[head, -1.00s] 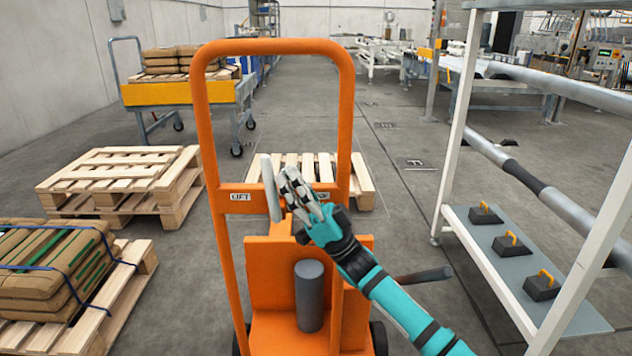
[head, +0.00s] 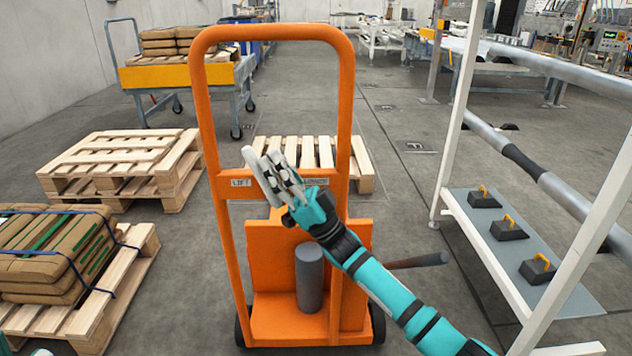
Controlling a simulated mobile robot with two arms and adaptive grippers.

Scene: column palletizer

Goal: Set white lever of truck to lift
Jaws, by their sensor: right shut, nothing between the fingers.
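The orange truck (head: 290,255) stands upright in front of me, with a tall handle frame (head: 205,120). Its crossbar carries a LIFT label (head: 241,183) on the left and another label (head: 315,182), partly covered by my gripper, on the right. The white lever (head: 258,176) rises from the crossbar between the labels and leans to the left, toward LIFT. My right gripper (head: 275,170) is shut, with its fingers against or just beside the lever's right side; I cannot tell whether they touch. The lever's lower end is hidden.
Wooden pallets stand at the left (head: 130,160) and behind the truck (head: 365,165). A loaded pallet (head: 140,245) is at the near left, a yellow-edged cart (head: 165,77) beyond. A white-framed rack (head: 460,120) with several black weights stands at the right.

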